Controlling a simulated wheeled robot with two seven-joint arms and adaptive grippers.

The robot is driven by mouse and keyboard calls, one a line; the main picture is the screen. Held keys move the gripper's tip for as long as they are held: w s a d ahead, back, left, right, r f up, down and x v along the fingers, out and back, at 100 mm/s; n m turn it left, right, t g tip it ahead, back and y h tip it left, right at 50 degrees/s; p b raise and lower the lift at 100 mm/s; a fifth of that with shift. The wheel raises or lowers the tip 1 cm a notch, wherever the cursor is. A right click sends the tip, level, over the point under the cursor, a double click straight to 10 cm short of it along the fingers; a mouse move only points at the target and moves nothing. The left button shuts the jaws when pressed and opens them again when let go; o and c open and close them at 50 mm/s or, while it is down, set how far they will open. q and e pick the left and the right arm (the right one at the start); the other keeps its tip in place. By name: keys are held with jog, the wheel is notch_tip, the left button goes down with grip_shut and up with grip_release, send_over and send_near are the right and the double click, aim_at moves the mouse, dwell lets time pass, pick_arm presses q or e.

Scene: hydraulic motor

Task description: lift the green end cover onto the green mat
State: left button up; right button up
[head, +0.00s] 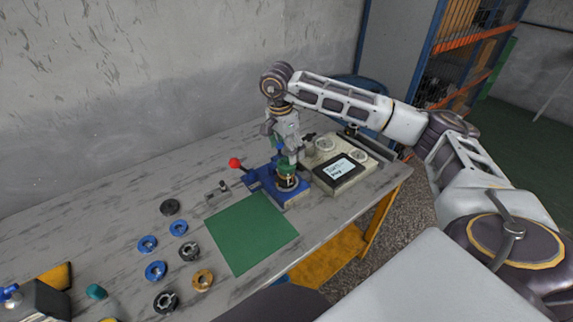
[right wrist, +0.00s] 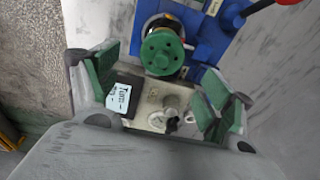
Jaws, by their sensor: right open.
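The green end cover (head: 287,169) sits on top of a motor in the blue fixture (head: 296,196). In the right wrist view the cover (right wrist: 162,52) is a round green disc with small holes, seen from above. My right gripper (head: 286,154) hangs over the cover, pointing down. In the right wrist view the green-padded fingers (right wrist: 160,78) are spread wide, with nothing between the pads. The cover shows beyond and between them; contact cannot be told. The green mat (head: 252,232) lies flat and bare, left of and in front of the fixture. My left gripper is not in view.
A lever with a red knob (head: 235,163) stands left of the fixture. A panel with a screen (head: 339,168) is to its right. Blue, black and orange rings (head: 156,270) lie left of the mat. A grey wall closes the back.

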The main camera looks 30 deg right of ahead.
aim_at(286, 160)
jog(key=shift+f, duration=0.6)
notch_tip(286, 160, down, 4)
jog(key=shift+w+d+r, duration=0.1)
jog(key=shift+r, duration=0.15)
jog(key=shift+f, duration=0.25)
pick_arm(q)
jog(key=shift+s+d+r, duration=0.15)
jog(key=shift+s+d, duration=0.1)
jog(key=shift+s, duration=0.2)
pick_arm(e)
jog(key=shift+c, duration=0.3)
